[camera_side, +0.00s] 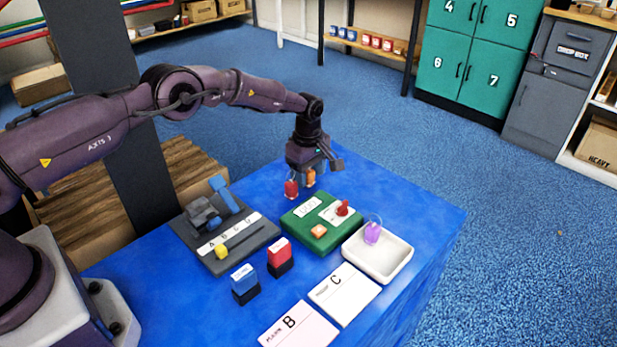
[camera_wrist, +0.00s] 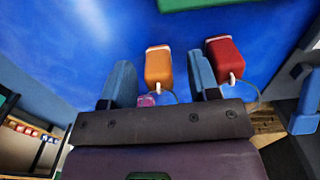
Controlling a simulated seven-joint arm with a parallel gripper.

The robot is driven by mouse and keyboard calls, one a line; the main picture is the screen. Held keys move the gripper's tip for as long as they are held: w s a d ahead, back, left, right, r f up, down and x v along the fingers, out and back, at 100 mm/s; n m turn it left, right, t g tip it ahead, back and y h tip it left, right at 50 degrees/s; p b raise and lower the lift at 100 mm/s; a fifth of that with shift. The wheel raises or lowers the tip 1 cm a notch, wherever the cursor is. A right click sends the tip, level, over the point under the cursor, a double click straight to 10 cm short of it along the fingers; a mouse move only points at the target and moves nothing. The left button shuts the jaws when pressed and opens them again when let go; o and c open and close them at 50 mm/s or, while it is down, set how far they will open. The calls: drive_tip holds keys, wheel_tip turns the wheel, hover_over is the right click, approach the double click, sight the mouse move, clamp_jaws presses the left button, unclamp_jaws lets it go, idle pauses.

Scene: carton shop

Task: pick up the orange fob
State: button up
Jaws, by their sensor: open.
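The orange fob (camera_wrist: 158,67) lies between the two spread fingers of my gripper (camera_wrist: 161,80) in the wrist view, with a gap on each side. In the side view the orange fob (camera_side: 310,177) shows just below my gripper (camera_side: 308,168), near the far edge of the blue table. My gripper is open and holds nothing. Its height above the fob is hard to tell. A red fob (camera_wrist: 225,57) lies just outside the right finger in the wrist view and beside the orange one in the side view (camera_side: 291,188).
A small pink-purple piece (camera_wrist: 147,100) shows near the gripper base. On the blue table (camera_side: 425,205) are a green board (camera_side: 300,235), a white tray (camera_side: 352,255) with a purple fob (camera_side: 372,232), a grey board (camera_side: 222,262), two stamps and cards. The table's right end is clear.

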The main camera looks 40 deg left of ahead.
drive_tip(key=c, duration=1)
